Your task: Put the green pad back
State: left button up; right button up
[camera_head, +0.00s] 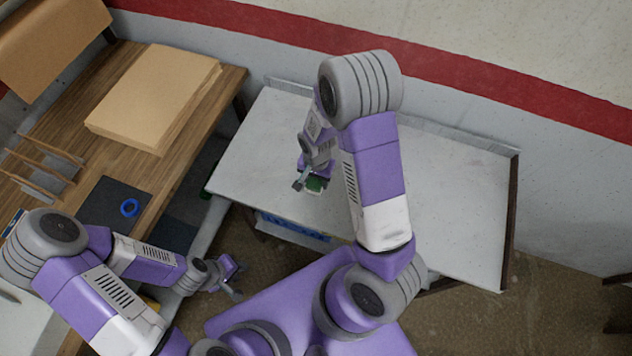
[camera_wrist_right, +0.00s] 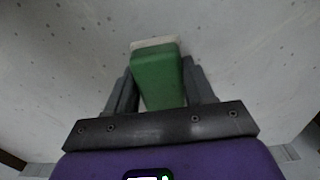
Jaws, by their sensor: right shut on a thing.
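The green pad (camera_head: 315,184) is a small block held in my right gripper (camera_head: 308,184) over the left part of the pale table (camera_head: 450,200). In the right wrist view, the green pad (camera_wrist_right: 157,78) sits between the two dark fingers of my right gripper (camera_wrist_right: 160,85), with a pale strip along its far end. The pale speckled surface lies behind it; I cannot tell whether the pad touches it. My left gripper (camera_head: 237,276) looks open and empty, low between the wooden desk (camera_head: 200,125) and my base.
On the wooden desk are a brown cardboard stack (camera_head: 155,95), a slatted rack (camera_head: 45,165) and a blue ring (camera_head: 130,208) on a dark panel (camera_head: 105,200). A blue thing (camera_head: 293,228) shows under the table's front edge. The table's right half is clear.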

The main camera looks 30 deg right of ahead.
aim_at(316, 183)
notch_tip(316, 183, down, 3)
jog(key=shift+r, duration=0.15)
jog(key=shift+b, duration=0.3)
jog(key=o, duration=1)
